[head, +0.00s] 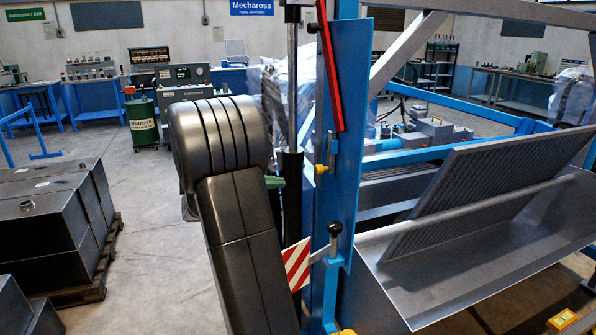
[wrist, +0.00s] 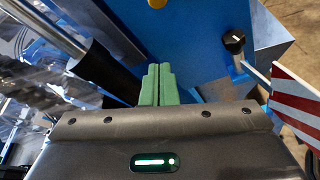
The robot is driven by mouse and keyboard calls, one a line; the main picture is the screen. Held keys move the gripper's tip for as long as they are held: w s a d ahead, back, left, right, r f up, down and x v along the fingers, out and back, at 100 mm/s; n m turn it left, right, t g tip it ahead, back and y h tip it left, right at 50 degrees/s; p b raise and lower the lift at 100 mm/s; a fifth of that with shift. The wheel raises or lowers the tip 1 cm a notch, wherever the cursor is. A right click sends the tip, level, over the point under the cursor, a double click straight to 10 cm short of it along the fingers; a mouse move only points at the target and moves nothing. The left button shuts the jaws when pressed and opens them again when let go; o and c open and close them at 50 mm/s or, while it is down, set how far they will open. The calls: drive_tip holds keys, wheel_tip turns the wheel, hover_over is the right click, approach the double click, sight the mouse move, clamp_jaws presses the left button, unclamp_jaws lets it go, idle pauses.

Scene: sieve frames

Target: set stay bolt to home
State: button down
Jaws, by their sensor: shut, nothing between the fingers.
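A black-knobbed bolt handle (head: 335,231), which looks like the stay bolt, sticks up at a blue bracket on the blue post (head: 341,130). A red-and-white striped plate (head: 297,263) is beside it on the left. In the wrist view the black knob (wrist: 234,40) is at the upper right and the striped plate (wrist: 297,98) at the right edge. My gripper (head: 275,182) is up and left of the handle, apart from it. Its green fingers (wrist: 158,84) are together and empty, in front of the blue post. No marking of the home position is readable.
A yellow knob (head: 320,168) and a red bar (head: 331,65) are on the post above the handle. A dark cylinder (head: 291,190) stands close to my gripper. A tilted sieve frame (head: 470,190) rests over a metal trough (head: 480,270) at right. Dark boxes (head: 50,220) stand left.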

drive_tip(key=w+d+p, duration=0.2)
drive_tip(key=w+d, duration=0.1)
drive_tip(key=d, duration=0.6)
drive_tip(key=shift+r, duration=0.35)
wheel_tip(320, 180, up, 4)
drive_tip(key=shift+w+a+r+p, duration=0.1)
drive_tip(key=shift+p, duration=1.15)
